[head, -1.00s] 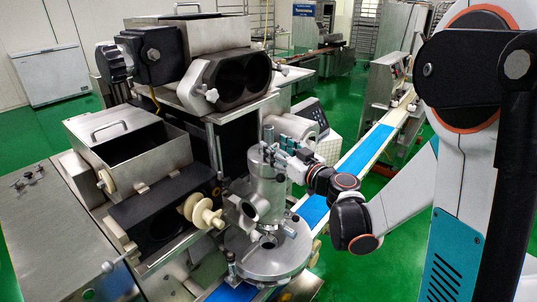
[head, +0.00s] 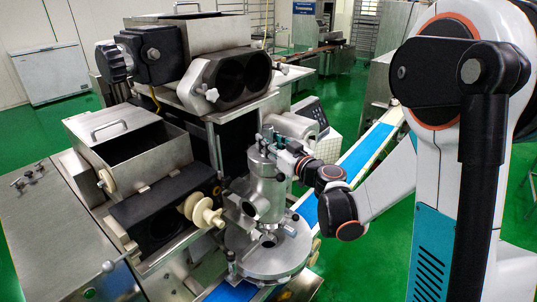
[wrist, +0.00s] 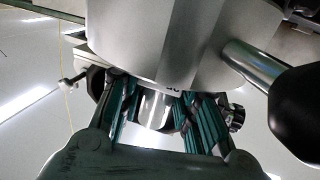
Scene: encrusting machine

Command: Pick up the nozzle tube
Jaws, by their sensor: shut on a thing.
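The nozzle tube, which I take to be the upright silver metal cylinder (head: 268,182), stands over a round metal base (head: 268,262) in the head view. A side port shows on its front. My gripper (head: 270,142) is at the cylinder's top, reaching in from the right. In the wrist view the large grey metal body (wrist: 180,45) fills the top of the picture. The teal fingers of my gripper (wrist: 156,100) stand on both sides of a shiny metal part and are shut on it. The exact contact is partly hidden by the body.
The encrusting machine's hoppers (head: 128,143) and cream-coloured screw (head: 203,213) are close on the left. A blue conveyor belt (head: 357,158) runs behind to the right. A black-ended metal handle (wrist: 297,105) juts out at the right of the wrist view. Green floor is open at the right.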

